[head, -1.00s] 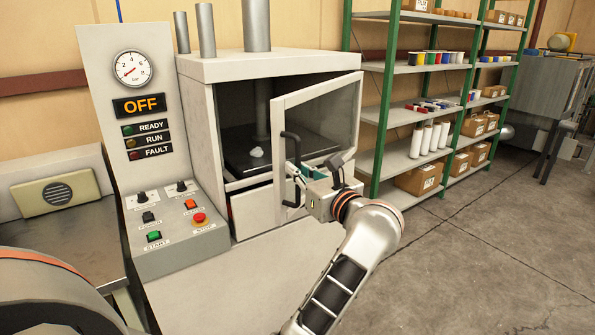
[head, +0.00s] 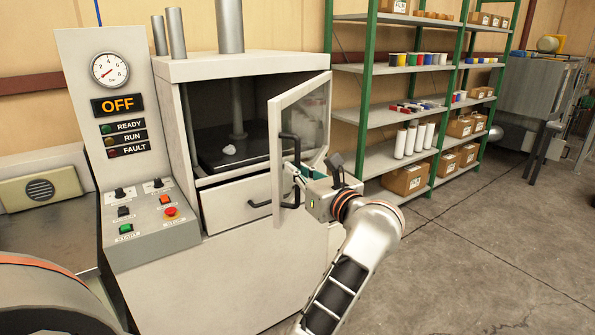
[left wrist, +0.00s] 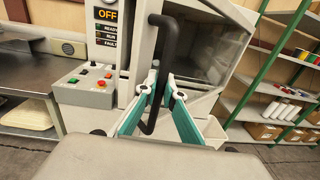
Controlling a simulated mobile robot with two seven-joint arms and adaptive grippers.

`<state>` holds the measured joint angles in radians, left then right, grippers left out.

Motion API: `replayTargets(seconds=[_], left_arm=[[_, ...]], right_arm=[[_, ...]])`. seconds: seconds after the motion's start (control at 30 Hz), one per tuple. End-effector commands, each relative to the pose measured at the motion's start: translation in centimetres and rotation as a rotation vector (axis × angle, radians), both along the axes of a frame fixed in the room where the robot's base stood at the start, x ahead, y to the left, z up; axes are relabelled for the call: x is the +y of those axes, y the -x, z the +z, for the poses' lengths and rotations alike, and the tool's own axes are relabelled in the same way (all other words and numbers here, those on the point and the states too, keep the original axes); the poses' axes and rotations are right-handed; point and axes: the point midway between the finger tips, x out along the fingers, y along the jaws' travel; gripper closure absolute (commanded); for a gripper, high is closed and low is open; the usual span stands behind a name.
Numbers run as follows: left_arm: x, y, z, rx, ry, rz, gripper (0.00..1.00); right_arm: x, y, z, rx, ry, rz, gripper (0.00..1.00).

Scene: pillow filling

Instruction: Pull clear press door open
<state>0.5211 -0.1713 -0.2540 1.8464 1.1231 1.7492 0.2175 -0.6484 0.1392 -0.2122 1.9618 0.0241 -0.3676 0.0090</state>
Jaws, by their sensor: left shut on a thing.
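The clear press door (head: 302,120) has a pale frame and a see-through pane. It stands partly open, its free left edge swung out from the press (head: 240,65). My left gripper (head: 294,170) is shut on the door's black upright handle (head: 298,151). In the left wrist view the dark handle (left wrist: 162,40) passes between the teal fingers (left wrist: 162,82), with the door pane (left wrist: 212,55) behind to the right. My right gripper is not in view.
Below the chamber is a drawer (head: 228,205) with a black handle, close to the door's lower edge. A control panel (head: 150,230) with buttons and an OFF display (head: 118,106) stands left. A green-framed shelf (head: 400,68) stands right. The floor (head: 450,260) at right is clear.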

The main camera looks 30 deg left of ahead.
Motion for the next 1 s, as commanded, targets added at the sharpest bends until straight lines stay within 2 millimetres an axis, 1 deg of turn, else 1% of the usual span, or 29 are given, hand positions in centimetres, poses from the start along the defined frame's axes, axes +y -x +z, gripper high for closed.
replayTargets(seconds=[0.03,0.73,0.77,0.8,1.0], left_arm=[[-0.02,-0.02,-0.27,0.003,0.004,0.000,1.00],[-0.01,-0.11,-0.25,0.003,0.004,-0.001,1.00],[0.00,-0.11,-0.25,0.003,0.004,-0.001,0.84],[0.00,-0.11,-0.23,0.003,0.003,-0.001,0.75],[0.00,-0.11,-0.12,0.002,0.001,-0.001,0.75]], right_arm=[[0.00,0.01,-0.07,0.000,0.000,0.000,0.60],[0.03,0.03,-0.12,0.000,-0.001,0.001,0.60],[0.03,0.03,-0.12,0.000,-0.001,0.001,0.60],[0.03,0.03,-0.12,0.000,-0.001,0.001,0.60],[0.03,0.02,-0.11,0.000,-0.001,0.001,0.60]])
